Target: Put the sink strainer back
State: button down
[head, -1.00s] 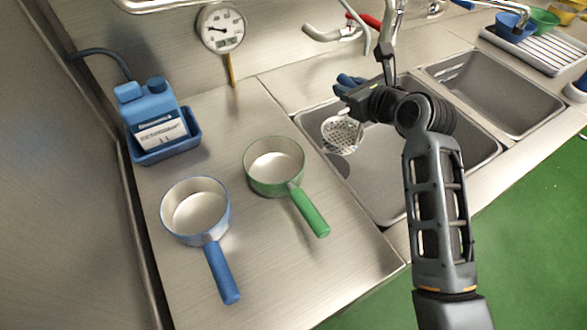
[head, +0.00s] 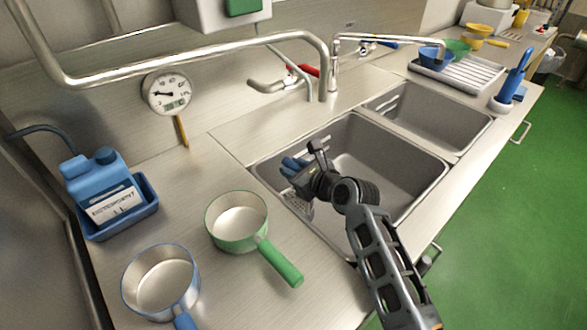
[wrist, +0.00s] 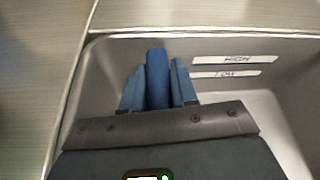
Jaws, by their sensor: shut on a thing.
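The sink strainer (head: 300,207), a round perforated metal piece, shows in the head view just below my gripper, partly hidden by it. It hangs at the left side of the left sink basin (head: 408,158); I cannot tell its height above the basin floor. My gripper (head: 293,164) has blue fingers and is shut on the strainer. The drain hole is not visible in either view.
Left of the sink stand a green-handled pan (head: 238,240), a blue-handled pan (head: 160,312) and a blue jug (head: 98,185) in a tray. A long pipe (head: 200,50) and faucets (head: 335,75) are behind. A second basin (head: 440,110) and a drying rack (head: 455,77) lie right.

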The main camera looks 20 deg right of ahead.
jog(key=c, duration=1.3)
grip_release()
jog(key=shift+f, duration=0.15)
jog(key=shift+c, duration=0.2)
jog(key=o, duration=0.5)
jog(key=shift+r, duration=0.2)
jog(key=v, duration=1.2)
jog(key=shift+f, duration=0.1)
